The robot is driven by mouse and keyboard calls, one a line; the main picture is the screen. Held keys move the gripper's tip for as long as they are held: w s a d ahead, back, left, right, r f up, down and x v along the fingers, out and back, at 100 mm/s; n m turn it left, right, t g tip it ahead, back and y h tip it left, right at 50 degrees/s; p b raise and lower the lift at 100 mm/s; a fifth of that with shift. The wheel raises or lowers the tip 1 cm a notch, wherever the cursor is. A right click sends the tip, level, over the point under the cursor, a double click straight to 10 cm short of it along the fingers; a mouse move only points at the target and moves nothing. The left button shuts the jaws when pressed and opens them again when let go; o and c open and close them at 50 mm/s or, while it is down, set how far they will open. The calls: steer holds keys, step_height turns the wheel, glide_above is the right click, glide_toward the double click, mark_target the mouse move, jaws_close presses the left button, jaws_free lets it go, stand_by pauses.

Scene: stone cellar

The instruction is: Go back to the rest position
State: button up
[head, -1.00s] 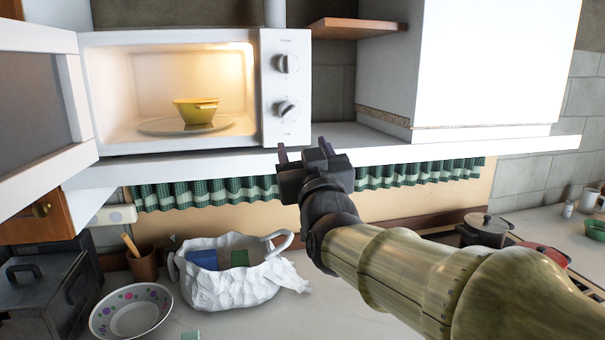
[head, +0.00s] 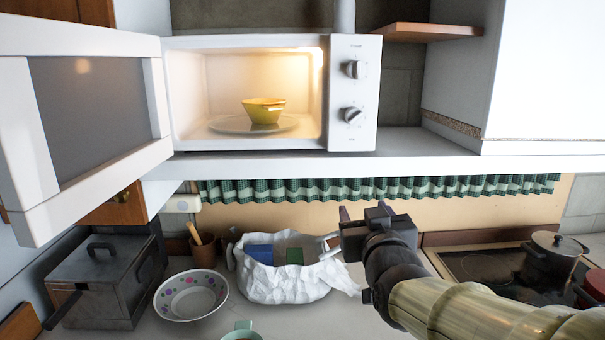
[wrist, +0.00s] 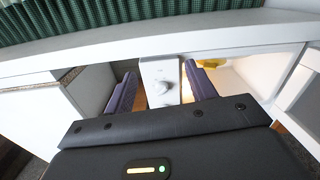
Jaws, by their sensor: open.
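My gripper (head: 364,212) is open and empty, in front of the shelf edge and the green checked curtain, below and right of the microwave. In the wrist view its two fingers (wrist: 160,90) stand apart with nothing between them; the microwave's control panel (wrist: 160,72) shows beyond. The white microwave (head: 353,132) stands on the shelf with its door (head: 20,135) wide open to the left and its light on. A yellow bowl (head: 264,111) rests on the turntable (head: 225,124) inside, apart from my gripper.
A white crumpled bag (head: 285,285) stands on the counter below my gripper. A spotted bowl (head: 190,297), a grey metal box (head: 105,280) and a utensil cup (head: 204,252) are left of it. A pot (head: 553,262) is on the hob at right. The shelf (head: 420,165) overhangs the counter.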

step_height(320, 180, down, 16)
steer(key=s+g, duration=0.3)
steer(key=g, duration=0.4)
steer(key=s+d+f+m+g+p, duration=0.1)
steer(key=s+f+g, duration=0.7)
steer(key=s+f, duration=0.3)
step_height(320, 180, down, 2)
steer(key=shift+s+d+f+p, duration=0.2)
steer(key=shift+s+f+p, duration=0.05)
steer(key=shift+s+p, duration=0.1)
